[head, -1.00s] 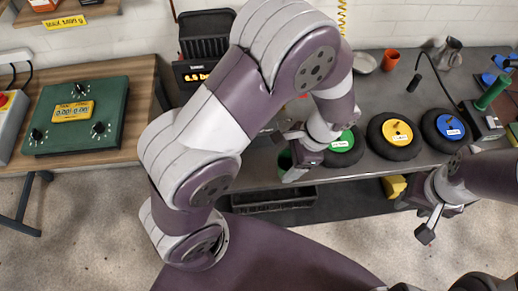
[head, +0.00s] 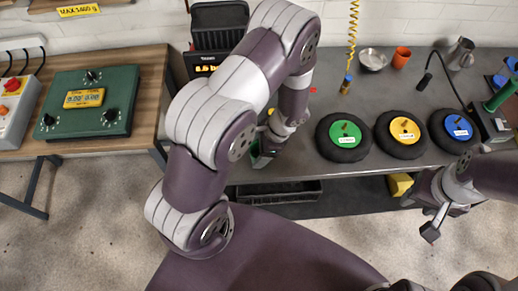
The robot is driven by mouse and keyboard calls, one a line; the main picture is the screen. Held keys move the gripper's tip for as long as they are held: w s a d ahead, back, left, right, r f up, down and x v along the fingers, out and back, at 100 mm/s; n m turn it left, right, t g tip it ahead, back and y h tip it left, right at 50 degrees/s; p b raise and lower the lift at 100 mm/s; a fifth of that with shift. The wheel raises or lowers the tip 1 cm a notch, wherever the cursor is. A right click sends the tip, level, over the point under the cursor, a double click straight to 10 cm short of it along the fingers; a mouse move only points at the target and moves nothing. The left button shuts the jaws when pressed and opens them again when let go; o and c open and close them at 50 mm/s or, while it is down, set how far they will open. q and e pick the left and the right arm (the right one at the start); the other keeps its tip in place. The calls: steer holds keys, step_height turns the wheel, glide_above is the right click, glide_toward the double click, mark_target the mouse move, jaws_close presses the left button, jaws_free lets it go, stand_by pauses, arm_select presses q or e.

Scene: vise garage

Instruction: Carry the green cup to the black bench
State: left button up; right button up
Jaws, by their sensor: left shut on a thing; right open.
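The green cup (head: 258,157) is mostly hidden behind my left gripper (head: 265,148); only a dark green patch shows. My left gripper is shut on it at the front left part of the black bench (head: 300,122). I cannot tell whether the cup touches the bench top or is held above it. My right gripper (head: 432,226) is open and empty, in front of the bench at the right.
On the black bench are green (head: 343,138), yellow (head: 400,134) and blue (head: 452,130) topped black discs, a metal bowl (head: 372,60), an orange cup (head: 401,57) and a jug (head: 460,53). A wooden bench (head: 140,70) with a green control box (head: 88,103) stands left.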

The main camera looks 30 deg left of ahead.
arm_select(q)
steer(key=shift+f, duration=0.1)
steer(key=o, duration=0.6)
steer(key=shift+s, duration=0.1)
steer(key=o, duration=0.4)
steer(key=shift+o, duration=0.2)
